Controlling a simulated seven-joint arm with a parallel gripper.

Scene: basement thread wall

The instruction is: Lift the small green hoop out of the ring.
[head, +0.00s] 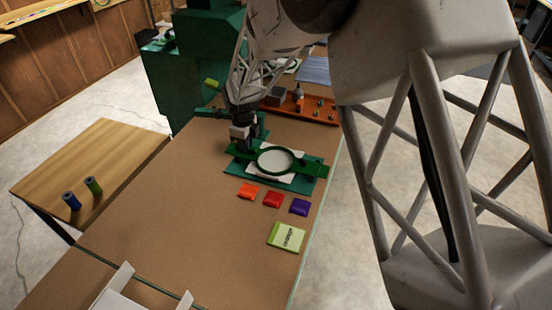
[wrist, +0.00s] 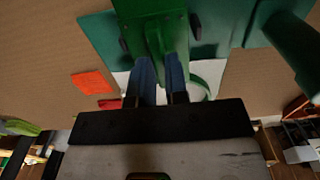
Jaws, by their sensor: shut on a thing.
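The green hoop (head: 259,165) is a round ring with flat arms to its left and right, in the middle of the table over a green plate (head: 238,186). White material shows inside and beneath the round part. I cannot tell the hoop apart from the ring around it. My gripper (head: 245,148) points down at the left arm of the hoop. In the wrist view, the blue fingers of my gripper (wrist: 161,68) are shut on a green arm; part of the round hoop (wrist: 209,74) shows behind the right finger. I cannot tell whether the hoop is raised.
Orange, red and purple packets (head: 272,200) and a light green packet (head: 287,236) lie in front of the plate. An orange tray (head: 318,112) with small items and a green machine (head: 190,75) stand behind. Two spools (head: 93,186) stand on a side table.

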